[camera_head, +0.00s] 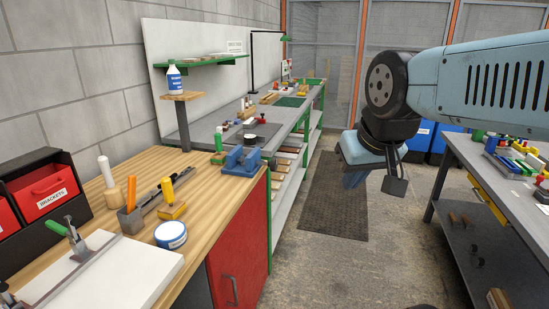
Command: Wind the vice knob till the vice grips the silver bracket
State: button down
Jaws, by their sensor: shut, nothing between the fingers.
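A small blue vice (241,163) stands at the far right corner of the wooden bench, beside the long grey bench. Its knob and the silver bracket are too small to make out, so I cannot tell whether anything sits between its jaws. My gripper (356,180) hangs in the air over the aisle, well to the right of the vice and apart from it. It points down and is shut and empty.
Red bracket bins (49,190) stand at left. A cluttered grey table (475,170) is at right. The aisle mat (335,205) is clear.

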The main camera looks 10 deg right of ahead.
aim_at(273, 164)
jog(key=z, duration=0.05)
jog(key=i, duration=0.5)
jog(key=u, duration=0.15)
jog(key=k, duration=1.2)
jog(key=z, duration=0.25)
jog(key=i, duration=1.65)
jog(key=u, duration=0.4)
